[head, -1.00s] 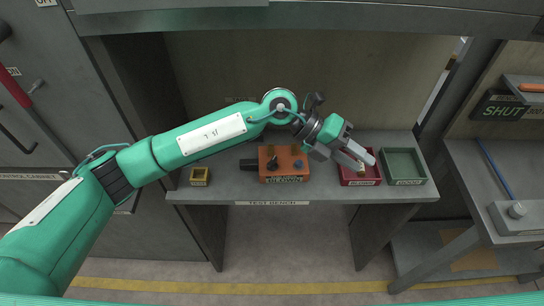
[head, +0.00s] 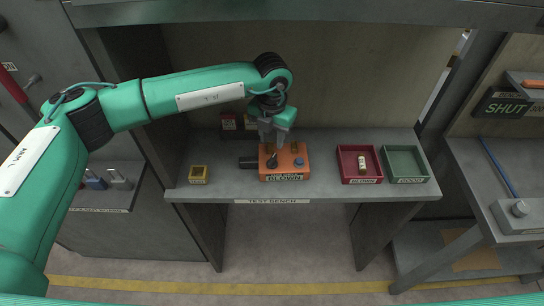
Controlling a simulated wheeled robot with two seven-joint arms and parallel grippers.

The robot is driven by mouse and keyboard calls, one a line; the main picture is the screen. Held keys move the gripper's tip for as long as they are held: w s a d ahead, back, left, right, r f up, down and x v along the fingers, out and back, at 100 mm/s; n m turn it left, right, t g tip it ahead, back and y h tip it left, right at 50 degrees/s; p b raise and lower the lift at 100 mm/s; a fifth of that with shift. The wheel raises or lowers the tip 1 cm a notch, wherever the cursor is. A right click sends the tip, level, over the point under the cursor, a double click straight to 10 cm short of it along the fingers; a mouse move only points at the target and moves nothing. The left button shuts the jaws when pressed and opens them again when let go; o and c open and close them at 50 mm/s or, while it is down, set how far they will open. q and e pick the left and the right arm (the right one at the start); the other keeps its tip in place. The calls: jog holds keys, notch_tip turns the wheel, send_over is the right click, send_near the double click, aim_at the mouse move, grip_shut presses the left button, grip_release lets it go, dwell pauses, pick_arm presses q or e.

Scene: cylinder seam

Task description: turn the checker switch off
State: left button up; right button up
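My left gripper (head: 273,143) points down just above the back left of the checker, close to the switch. It hides part of the box's back. Its fingers are too small to tell whether they are open or whether they touch the switch. My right gripper is not in view.
A red tray (head: 343,170) labelled "BLOWN" holds a small pale fuse (head: 362,165). An empty green tray (head: 405,165) stands to its right. A small yellow block (head: 198,175) sits at the left.

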aim_at(272, 158)
pick_arm(q)
notch_tip(272, 158, down, 8)
jog(key=shift+r+b, duration=0.2)
jog(key=shift+b, duration=0.75)
grip_shut()
